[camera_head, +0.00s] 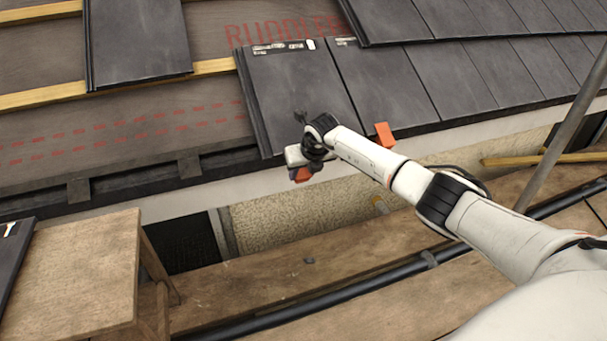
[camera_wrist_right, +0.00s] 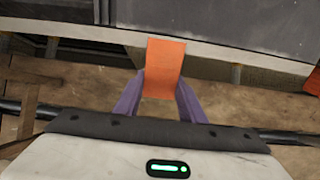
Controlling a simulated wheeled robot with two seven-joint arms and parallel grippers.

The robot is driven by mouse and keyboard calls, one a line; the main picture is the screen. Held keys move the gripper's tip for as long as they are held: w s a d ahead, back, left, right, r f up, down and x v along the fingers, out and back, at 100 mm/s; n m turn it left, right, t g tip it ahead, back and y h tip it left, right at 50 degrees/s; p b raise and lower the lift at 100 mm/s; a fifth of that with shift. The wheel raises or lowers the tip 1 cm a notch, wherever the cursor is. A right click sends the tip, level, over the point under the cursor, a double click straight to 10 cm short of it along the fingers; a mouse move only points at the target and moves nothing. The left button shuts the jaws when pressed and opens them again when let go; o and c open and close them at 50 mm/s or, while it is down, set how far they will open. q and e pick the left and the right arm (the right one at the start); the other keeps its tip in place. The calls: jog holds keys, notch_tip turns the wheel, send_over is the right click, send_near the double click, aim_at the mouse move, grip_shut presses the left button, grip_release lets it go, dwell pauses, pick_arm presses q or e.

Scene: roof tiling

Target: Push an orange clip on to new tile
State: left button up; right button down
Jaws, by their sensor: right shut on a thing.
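My right gripper (camera_head: 303,172) is at the lower edge of the leftmost eave tile (camera_head: 290,85), a dark grey tile with a pale label at its top. In the right wrist view, its two purple fingers (camera_wrist_right: 160,95) are shut on an orange clip (camera_wrist_right: 165,62). In the head view, only a bit of this held clip (camera_head: 302,175) shows below the gripper. My left gripper is not in view.
A second orange clip (camera_head: 384,134) sits at the eave edge to the right. Laid tiles (camera_head: 460,75) continue right. Bare membrane (camera_head: 130,130) and battens lie left. A wooden stand (camera_head: 75,260) is lower left; a slanted metal pole (camera_head: 565,130) is at right.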

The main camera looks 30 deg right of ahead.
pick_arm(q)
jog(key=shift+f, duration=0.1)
pick_arm(e)
jog(key=shift+w+d+r, duration=0.2)
jog(key=shift+w+r, duration=0.35)
jog(key=shift+w, duration=0.25)
jog(key=shift+w+d+r, duration=0.2)
jog(key=shift+w+r, duration=0.3)
jog(key=shift+w, duration=0.3)
dwell(1.8)
jog(key=c, duration=1.1)
grip_release()
jog(key=shift+f, duration=0.1)
jog(key=shift+s, duration=0.1)
